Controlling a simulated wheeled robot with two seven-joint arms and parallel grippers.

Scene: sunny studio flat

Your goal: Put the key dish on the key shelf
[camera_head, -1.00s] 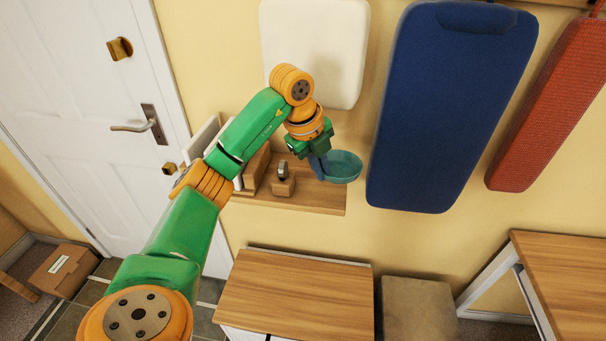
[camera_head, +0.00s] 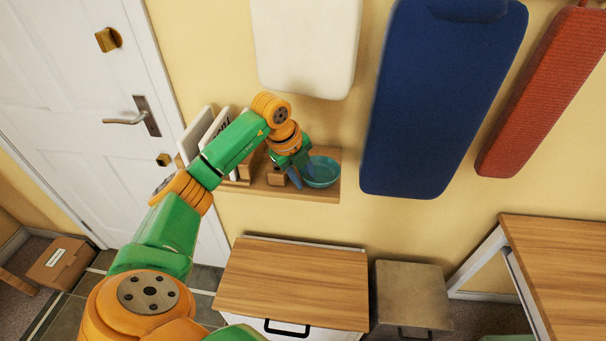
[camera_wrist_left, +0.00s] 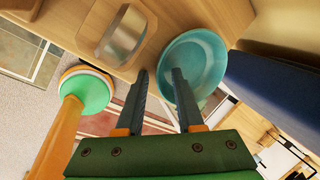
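The key dish (camera_head: 324,174), a round teal bowl, sits upright at the right end of the wooden key shelf (camera_head: 262,188) on the wall. My right gripper is not in view.
A small wooden stand (camera_head: 275,178) with a metallic item is left of the dish, and upright books or cards (camera_head: 217,128) are further left. A blue wall panel (camera_head: 440,95) hangs to the right. A wood-topped cabinet (camera_head: 292,280) stands below.

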